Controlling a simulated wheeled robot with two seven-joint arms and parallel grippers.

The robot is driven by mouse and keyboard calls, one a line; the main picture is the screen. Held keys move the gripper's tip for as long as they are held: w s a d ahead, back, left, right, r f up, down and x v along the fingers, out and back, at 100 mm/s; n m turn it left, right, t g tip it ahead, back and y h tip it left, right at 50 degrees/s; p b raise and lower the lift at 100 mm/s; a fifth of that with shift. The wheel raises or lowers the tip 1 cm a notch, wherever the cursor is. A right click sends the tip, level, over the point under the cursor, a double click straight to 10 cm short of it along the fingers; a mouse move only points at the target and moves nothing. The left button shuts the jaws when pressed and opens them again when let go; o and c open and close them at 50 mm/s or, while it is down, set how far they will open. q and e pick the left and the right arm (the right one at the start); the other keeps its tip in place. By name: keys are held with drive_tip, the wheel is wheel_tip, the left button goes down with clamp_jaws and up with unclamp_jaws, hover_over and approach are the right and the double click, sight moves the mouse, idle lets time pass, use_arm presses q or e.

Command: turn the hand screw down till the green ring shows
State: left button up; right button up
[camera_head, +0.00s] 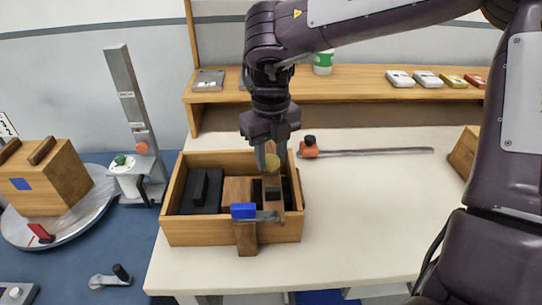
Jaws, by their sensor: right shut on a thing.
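My right gripper (268,160) reaches down from above into the back right part of an open wooden box (188,233) on the white table. Below the knob are a wooden block and dark parts inside the box. I see no green ring at the screw. My left gripper is not in view.
A blue block (243,211) with a metal bar sits at the box's front. An orange-ended rod (375,152) lies to the right on the mostly clear table (360,215). A shelf (350,87) runs behind. A wooden case (47,178) stands on a round plate at left.

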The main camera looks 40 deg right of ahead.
drive_tip(key=m, duration=0.2)
drive_tip(key=shift+m+b, duration=0.35)
drive_tip(key=shift+m, duration=0.05)
drive_tip(key=m+b, duration=0.1)
drive_tip(key=m, duration=0.3)
drive_tip(key=m+b, duration=0.1)
drive_tip(key=m, duration=0.3)
drive_tip(key=m+b, duration=0.1)
drive_tip(key=m, duration=0.3)
drive_tip(key=shift+b, duration=0.35)
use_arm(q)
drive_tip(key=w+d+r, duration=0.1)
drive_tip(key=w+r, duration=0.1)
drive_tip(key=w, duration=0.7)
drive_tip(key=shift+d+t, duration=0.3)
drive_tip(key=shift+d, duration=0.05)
use_arm(e)
drive_tip(key=shift+m, duration=0.6)
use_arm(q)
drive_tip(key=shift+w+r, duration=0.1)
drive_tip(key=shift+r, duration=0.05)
use_arm(e)
drive_tip(key=shift+m, duration=0.3)
drive_tip(key=o, duration=0.8)
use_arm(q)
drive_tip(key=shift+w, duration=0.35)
use_arm(e)
drive_tip(key=shift+o, duration=1)
